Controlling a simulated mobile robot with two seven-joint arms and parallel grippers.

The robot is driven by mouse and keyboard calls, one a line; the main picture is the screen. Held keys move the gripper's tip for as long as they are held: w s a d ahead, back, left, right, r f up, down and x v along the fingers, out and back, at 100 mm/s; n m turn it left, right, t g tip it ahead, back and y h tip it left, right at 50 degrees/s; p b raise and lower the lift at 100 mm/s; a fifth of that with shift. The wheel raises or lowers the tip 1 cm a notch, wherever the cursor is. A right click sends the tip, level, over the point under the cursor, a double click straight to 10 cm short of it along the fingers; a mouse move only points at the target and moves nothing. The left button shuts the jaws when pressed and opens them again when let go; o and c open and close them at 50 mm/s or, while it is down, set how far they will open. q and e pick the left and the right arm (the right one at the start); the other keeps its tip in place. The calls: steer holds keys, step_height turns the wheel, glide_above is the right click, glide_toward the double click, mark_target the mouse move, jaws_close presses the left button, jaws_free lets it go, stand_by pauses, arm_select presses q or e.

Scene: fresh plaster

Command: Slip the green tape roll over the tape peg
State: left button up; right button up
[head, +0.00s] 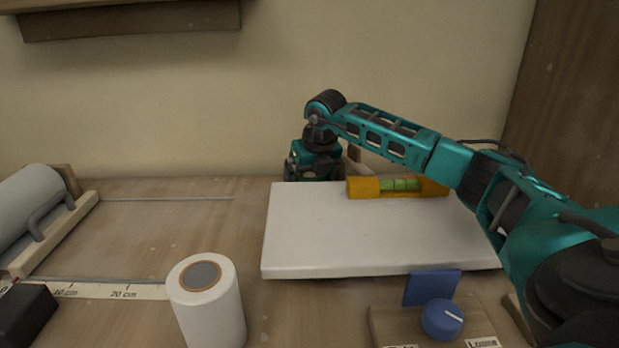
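I cannot make out a green tape roll or a tape peg in the head view. A small brown wooden piece (355,154) shows just right of my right gripper, partly hidden; I cannot tell what it is. My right arm comes in from the right and reaches over the white board. My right gripper (314,172) points down at the board's far left edge, near the wall. Its fingertips are hidden, so neither its opening nor anything in it can be seen. My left gripper is not in view.
The white board (340,235) carries an orange level (363,188) with a green vial. A white roll (212,310) stands upright in front. A ruler strip (95,291), grey roll (25,205) and dark block (25,315) lie left. A blue knob (441,319) is front right.

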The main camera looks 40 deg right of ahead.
steer(key=shift+o, duration=0.3)
steer(key=shift+r, duration=0.25)
steer(key=p+v, duration=0.1)
steer(key=v, duration=1)
steer(key=shift+r+p, duration=0.4)
steer(key=shift+s, duration=0.1)
